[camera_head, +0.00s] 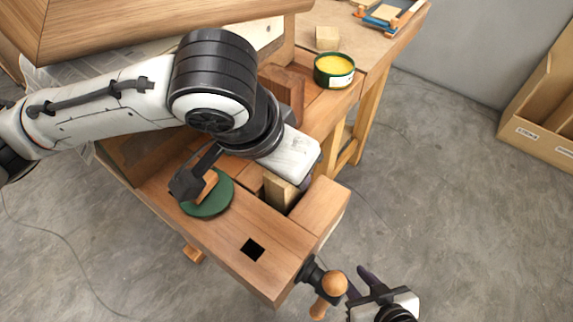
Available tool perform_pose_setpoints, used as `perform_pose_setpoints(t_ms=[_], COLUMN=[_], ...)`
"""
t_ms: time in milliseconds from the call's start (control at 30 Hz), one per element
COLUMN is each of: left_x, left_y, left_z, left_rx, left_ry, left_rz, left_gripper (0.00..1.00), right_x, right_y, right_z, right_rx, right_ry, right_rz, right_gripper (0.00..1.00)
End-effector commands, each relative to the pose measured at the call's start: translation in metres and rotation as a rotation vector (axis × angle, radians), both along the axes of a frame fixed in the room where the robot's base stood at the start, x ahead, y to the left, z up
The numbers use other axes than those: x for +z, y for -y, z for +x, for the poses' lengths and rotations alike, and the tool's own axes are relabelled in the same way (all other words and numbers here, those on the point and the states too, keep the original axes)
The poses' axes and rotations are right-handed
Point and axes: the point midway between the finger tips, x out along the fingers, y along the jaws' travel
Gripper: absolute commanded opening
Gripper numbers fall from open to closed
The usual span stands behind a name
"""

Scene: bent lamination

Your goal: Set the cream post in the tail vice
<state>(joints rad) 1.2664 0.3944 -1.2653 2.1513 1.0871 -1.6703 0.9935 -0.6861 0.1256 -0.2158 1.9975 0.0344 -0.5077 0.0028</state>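The cream post (279,190) stands in the gap of the tail vice (323,203) at the bench's near corner, with only its upper part showing. My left gripper (297,178) is directly over the post from behind. Its white body hides the post's top, and most of its fingers are hidden, so its grip cannot be made out. The vice's black screw and wooden handle (334,283) stick out at the bench end. My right gripper (357,277) is beside the handle on its right, with its two dark purple fingers apart and nothing visible between them.
A green disc (220,202) with a small wooden piece lies on the bench, partly behind my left wrist. A square dark hole (252,250) is in the bench top. A green tin of yellow paste (334,70) and a wooden block (327,38) stand farther back.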

Motion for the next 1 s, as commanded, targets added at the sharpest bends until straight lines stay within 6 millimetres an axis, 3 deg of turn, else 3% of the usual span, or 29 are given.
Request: perform_pose_setpoints(t_ms=[267, 300, 433, 633, 733, 1000], left_x=[-0.0039, -0.0043, -0.0041, -0.0042, -0.0048, -0.0048], left_y=[0.0001, 0.0001, 0.0001, -0.0001, -0.0003, -0.0006], left_z=[0.0003, 0.0004, 0.0004, 0.0004, 0.0001, 0.0005], left_rx=[0.001, 0.001, 0.001, 0.001, 0.001, 0.003], left_ry=[0.001, 0.001, 0.001, 0.000, 0.000, 0.000], left_rz=[-0.001, -0.001, 0.000, 0.000, 0.001, 0.001], left_gripper=[0.05, 0.34, 0.54, 0.54, 0.70, 0.70], right_x=[0.0001, 0.0001, 0.0001, 0.0001, -0.0001, -0.0001], right_y=[0.0000, 0.0000, 0.0000, 0.0000, 0.0000, 0.0000], right_z=[0.0000, 0.0000, 0.0001, 0.0001, 0.0001, 0.0001], right_rx=[0.000, 0.000, 0.000, 0.000, 0.000, 0.000], right_ry=[0.000, 0.000, 0.000, 0.000, 0.000, 0.000], right_rz=[0.000, 0.000, 0.000, 0.000, 0.000, 0.000], right_gripper=[0.31, 0.31, 0.31, 0.31, 0.31, 0.31])
